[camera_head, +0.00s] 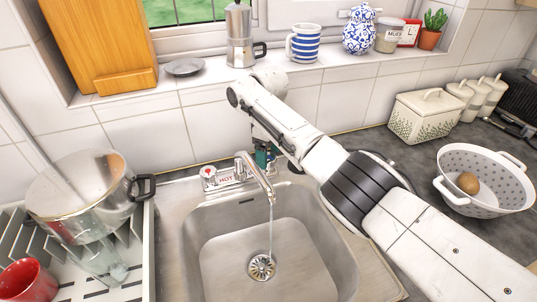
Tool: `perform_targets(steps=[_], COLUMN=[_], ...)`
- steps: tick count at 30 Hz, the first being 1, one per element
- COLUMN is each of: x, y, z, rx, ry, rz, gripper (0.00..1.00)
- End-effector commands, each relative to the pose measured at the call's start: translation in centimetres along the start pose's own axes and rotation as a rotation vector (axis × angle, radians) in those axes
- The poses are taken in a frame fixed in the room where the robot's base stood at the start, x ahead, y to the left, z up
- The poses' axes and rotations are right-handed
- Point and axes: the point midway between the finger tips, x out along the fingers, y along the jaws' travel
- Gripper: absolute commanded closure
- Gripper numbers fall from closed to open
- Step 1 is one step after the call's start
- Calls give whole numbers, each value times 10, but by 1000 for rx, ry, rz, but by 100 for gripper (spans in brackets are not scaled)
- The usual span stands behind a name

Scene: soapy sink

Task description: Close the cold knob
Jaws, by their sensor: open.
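The tap (255,175) stands at the back edge of the sink, and a thin stream of water runs from its spout (271,200). The knob with a red mark beside the "HOT" label (208,172) is at its left. I cannot make out the cold knob; the spot right of the tap is covered by my gripper. My gripper (265,160) points down just behind and right of the spout, small and partly hidden. It looks open with nothing held in it. I cannot tell whether it touches the knob.
The steel sink basin (225,250) is empty apart from the running water. A pot (85,190) and a red mug (28,282) sit on the rack at left. A colander (485,180) and a bread box (425,115) stand at right. A moka pot (239,40) stands on the sill behind my arm.

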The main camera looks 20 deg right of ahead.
Motion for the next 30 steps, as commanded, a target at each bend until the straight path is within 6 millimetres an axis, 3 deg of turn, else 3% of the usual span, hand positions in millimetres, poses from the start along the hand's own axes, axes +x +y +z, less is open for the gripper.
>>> perform_targets(steps=[6,14,30], x=[15,16,16], y=[0,0,0], z=[0,0,0], rx=[0,0,0], ry=[-1,0,0], rz=[1,1,1], gripper=[24,24,74])
